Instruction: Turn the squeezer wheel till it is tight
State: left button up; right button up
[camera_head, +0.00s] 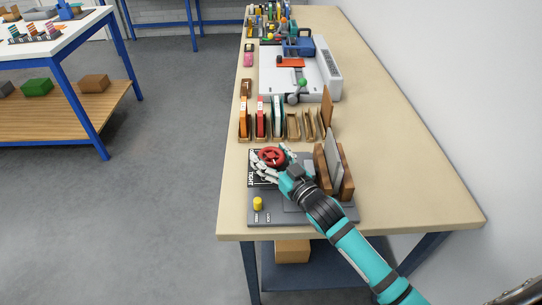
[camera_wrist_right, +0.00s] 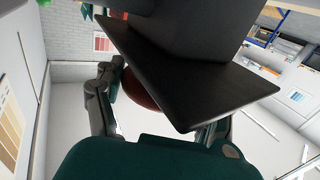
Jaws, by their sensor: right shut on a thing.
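The squeezer wheel (camera_head: 271,156) is red and round and sits at the back left of a dark grey base plate (camera_head: 270,218) on the bench. My right gripper (camera_head: 270,162) comes in from the lower right and is shut on the wheel, with fingers on both sides of its rim. In the right wrist view the wheel (camera_wrist_right: 140,92) shows as a dark red patch between the fingers, mostly hidden behind a dark flat panel. The plate carries white lettering that includes the word TIGHT beside the wheel. My left gripper is not in view.
A yellow knob (camera_head: 257,204) stands at the plate's front left. Upright boards in a wooden holder (camera_head: 346,181) stand close right of my right gripper. Behind are a rack of coloured samples (camera_head: 261,120) and a white machine (camera_head: 328,75). The bench's right side is clear.

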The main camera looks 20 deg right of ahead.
dwell(0.8)
jog(key=o, duration=1.1)
jog(key=v, duration=1.2)
jog(key=shift+s, duration=0.1)
